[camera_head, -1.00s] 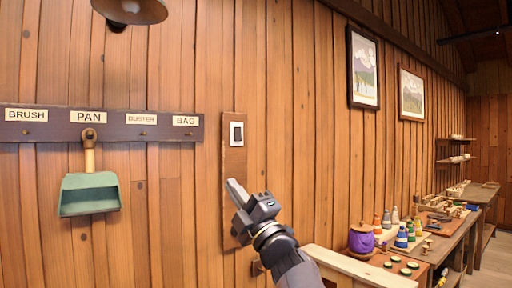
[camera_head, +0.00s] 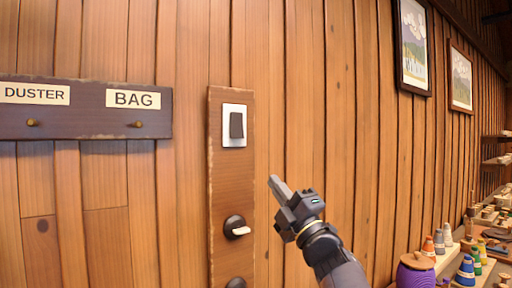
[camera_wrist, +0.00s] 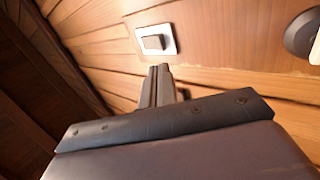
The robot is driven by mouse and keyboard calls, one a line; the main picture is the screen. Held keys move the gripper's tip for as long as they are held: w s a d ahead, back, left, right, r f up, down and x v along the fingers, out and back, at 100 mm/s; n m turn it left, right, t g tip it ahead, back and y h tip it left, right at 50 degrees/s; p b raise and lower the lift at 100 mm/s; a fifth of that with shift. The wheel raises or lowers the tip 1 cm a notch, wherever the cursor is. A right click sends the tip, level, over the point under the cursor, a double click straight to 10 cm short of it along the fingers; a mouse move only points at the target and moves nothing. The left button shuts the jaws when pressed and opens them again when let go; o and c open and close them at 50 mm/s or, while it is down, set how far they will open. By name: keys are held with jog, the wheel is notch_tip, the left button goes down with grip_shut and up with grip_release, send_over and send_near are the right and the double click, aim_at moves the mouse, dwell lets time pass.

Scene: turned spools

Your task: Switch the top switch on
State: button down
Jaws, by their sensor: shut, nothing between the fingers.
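The top switch (camera_head: 236,125) is a dark rocker on a white plate, high on a brown vertical board (camera_head: 228,185) on the wall. It also shows in the wrist view (camera_wrist: 154,41), just beyond my fingertips. Below it on the board is a round black switch (camera_head: 236,227) with a pale lever, and the top of another dark round fitting (camera_head: 236,283) at the picture's bottom edge. My gripper (camera_head: 276,184) is shut and empty, to the right of the board and lower than the top switch, apart from it. It also shows in the wrist view (camera_wrist: 160,70).
A dark peg rail (camera_head: 85,110) labelled DUSTER and BAG is on the wall at left. Two framed pictures hang at upper right. A bench at lower right holds a purple pot (camera_head: 415,272) and several coloured spools (camera_head: 466,270).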

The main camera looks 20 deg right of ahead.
jog(key=shift+s, duration=0.1)
jog(key=shift+r, duration=0.1)
dwell(0.6)
jog(key=p, duration=0.7)
send_near(243, 137)
jog(key=x, duration=0.5)
jog(key=shift+x, duration=0.85)
jog(key=shift+f, duration=0.2)
